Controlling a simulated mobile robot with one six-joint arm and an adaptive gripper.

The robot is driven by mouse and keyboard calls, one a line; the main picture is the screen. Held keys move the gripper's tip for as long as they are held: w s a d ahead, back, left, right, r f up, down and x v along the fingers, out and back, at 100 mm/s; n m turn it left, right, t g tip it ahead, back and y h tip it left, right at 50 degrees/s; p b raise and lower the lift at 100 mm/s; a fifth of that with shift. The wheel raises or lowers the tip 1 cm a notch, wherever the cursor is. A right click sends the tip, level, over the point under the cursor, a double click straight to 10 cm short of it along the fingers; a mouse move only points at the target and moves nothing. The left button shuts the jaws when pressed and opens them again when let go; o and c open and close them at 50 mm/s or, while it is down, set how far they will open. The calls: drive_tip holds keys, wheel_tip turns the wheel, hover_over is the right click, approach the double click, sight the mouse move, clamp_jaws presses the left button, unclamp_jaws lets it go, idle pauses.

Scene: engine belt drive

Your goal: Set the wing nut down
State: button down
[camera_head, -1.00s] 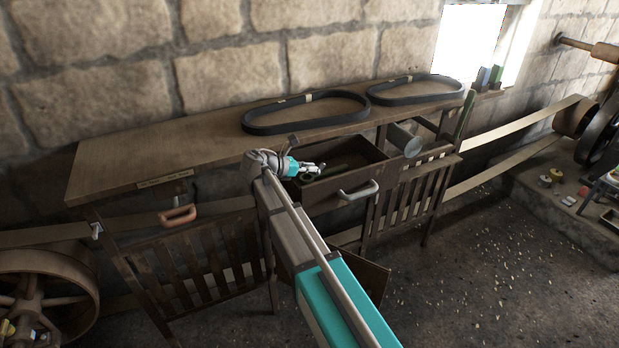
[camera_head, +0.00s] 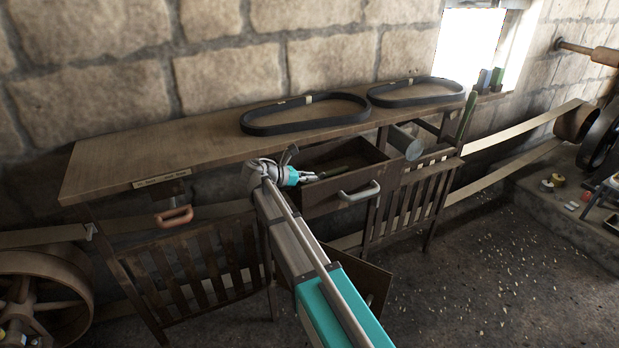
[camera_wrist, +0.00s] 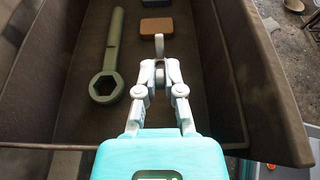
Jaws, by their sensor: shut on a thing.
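My gripper (camera_wrist: 160,80) is over the open drawer (camera_wrist: 228,88) in the wrist view, its two fingers closed on a small grey part, which I take to be the wing nut (camera_wrist: 159,46). One pale wing stands out beyond the fingertips; the rest is hidden between them. In the head view my gripper (camera_head: 312,177) is at the left end of the open drawer (camera_head: 332,201), and the wing nut cannot be made out. I cannot tell whether it touches the drawer floor.
A green wrench (camera_wrist: 112,60) lies left in the drawer. A brown block (camera_wrist: 156,26) and a blue block (camera_wrist: 156,2) lie at its far end. Two black belts (camera_head: 300,125) lie on the bench top (camera_head: 150,150).

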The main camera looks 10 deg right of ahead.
drive_tip(key=shift+f+b, duration=0.35)
drive_tip(key=shift+f, duration=0.1)
drive_tip(key=c, duration=0.8)
unclamp_jaws()
drive_tip(key=shift+o, duration=0.2)
drive_tip(key=shift+r, duration=0.2)
drive_tip(key=shift+r+p, duration=0.45)
drive_tip(key=shift+p, duration=0.2)
drive_tip(key=p+v, duration=0.4)
drive_tip(key=v, duration=0.8)
